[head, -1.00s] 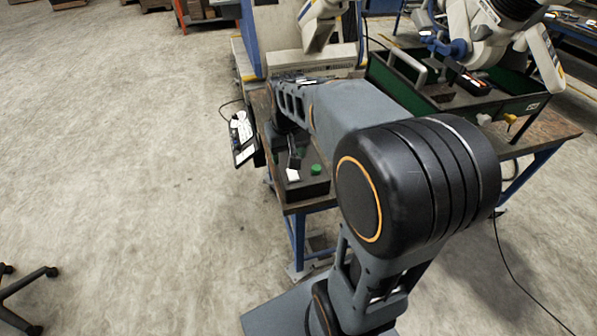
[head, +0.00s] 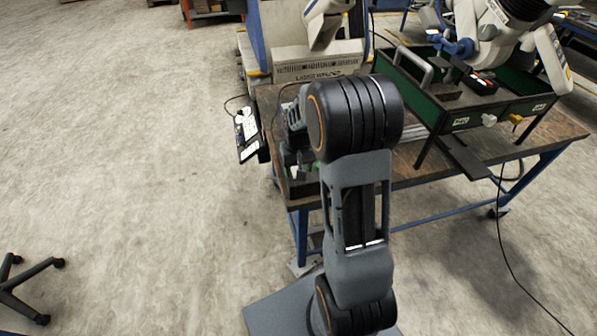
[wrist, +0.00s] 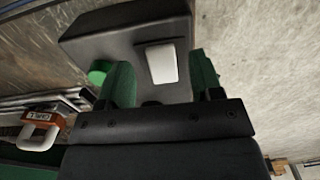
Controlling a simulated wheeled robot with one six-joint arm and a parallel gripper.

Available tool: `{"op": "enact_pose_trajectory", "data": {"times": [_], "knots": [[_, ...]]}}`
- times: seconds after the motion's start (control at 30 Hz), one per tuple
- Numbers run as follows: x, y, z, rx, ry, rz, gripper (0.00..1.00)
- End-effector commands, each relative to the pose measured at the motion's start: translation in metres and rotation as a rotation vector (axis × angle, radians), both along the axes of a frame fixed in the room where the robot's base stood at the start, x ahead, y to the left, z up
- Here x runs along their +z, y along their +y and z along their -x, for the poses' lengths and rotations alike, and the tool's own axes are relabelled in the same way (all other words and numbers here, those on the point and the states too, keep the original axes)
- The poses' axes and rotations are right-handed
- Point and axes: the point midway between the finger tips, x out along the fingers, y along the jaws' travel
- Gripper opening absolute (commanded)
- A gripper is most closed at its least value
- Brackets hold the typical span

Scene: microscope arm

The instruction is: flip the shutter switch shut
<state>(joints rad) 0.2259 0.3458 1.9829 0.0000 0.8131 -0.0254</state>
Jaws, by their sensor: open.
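The shutter switch (wrist: 163,63) is a white rocker on top of a dark control box (wrist: 105,36), beside a round green button (wrist: 98,72). In the wrist view my gripper (wrist: 160,72) is open, with its green fingers on either side of the switch in the picture. I cannot tell whether a finger touches it or how high the fingers are above the box. In the head view my arm hides most of the box (head: 306,189) at the table's front left corner.
The worn bench (head: 410,172) carries a green-lined tray stand (head: 415,100) on its right. A white machine (head: 318,62) stands behind. A power strip (head: 246,125) hangs at the bench's left side.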

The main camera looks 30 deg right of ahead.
Motion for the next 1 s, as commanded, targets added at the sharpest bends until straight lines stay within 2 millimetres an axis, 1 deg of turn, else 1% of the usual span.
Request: {"op": "enact_pose_trajectory", "data": {"times": [0.1,0.2,0.33,0.6,1.0], "knots": [[-0.012,0.0,0.0,0.0,0.002,0.0,0.6],[-0.018,0.0,0.0,0.001,0.002,0.0,0.6],[-0.022,0.0,0.0,0.001,0.0,0.0,0.6],[-0.023,0.0,0.0,0.001,0.0,0.0,0.6],[-0.022,0.0,0.0,0.0,0.0,0.0,0.21]]}}
